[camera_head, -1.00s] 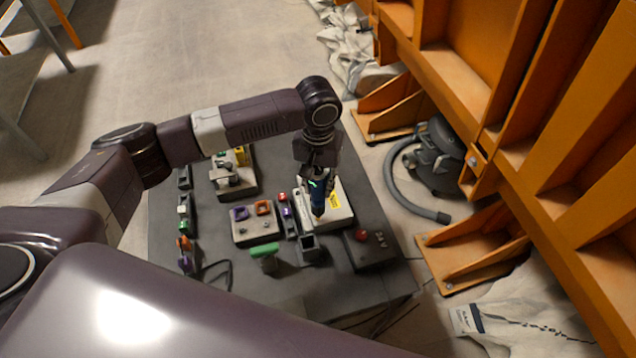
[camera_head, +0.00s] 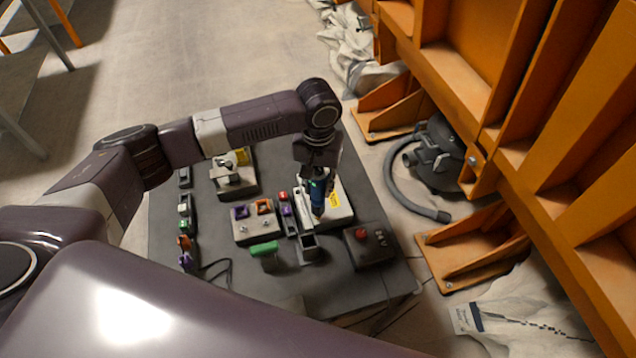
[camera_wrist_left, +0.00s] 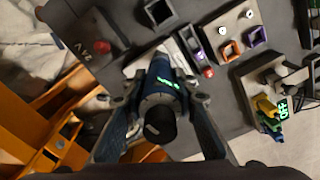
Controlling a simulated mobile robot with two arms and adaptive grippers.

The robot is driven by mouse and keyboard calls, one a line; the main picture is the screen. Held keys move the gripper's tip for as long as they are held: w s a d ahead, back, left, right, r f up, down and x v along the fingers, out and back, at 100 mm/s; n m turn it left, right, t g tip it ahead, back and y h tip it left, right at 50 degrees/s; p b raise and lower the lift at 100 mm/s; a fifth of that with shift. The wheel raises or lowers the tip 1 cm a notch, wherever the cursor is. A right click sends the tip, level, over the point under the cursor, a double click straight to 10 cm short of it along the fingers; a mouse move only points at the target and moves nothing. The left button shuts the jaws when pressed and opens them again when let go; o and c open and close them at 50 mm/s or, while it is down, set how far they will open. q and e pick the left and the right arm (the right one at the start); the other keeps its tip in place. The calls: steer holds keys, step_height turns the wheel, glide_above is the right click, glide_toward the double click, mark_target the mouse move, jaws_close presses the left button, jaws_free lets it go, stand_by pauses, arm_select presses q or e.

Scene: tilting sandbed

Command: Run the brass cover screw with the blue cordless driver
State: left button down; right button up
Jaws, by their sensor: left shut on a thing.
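My left gripper (camera_head: 318,186) is shut on the blue cordless driver (camera_head: 317,198) and holds it upright, nose down, over the pale cover box (camera_head: 342,212) with a yellow label. In the left wrist view the two fingers (camera_wrist_left: 163,98) flank the driver (camera_wrist_left: 161,78), which shows its dark round end and green lit marks. The driver hides its own tip and part of the cover. I cannot make out the brass screw, or whether the tip touches it. My right gripper is not in view.
An orange steel frame (camera_head: 470,75) and a vacuum (camera_head: 437,155) stand to the right.

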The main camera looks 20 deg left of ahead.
mark_target(318, 172)
arm_select(q)
steer(key=shift+f, duration=0.35)
stand_by(0.3)
steer(key=shift+s+p, duration=0.1)
steer(key=shift+p, duration=0.3)
stand_by(0.4)
step_height(318, 172, up, 3)
steer(key=p, duration=0.3)
steer(key=shift+r+p, duration=0.15)
steer(key=shift+p, duration=0.15)
steer(key=shift+r, duration=1.4)
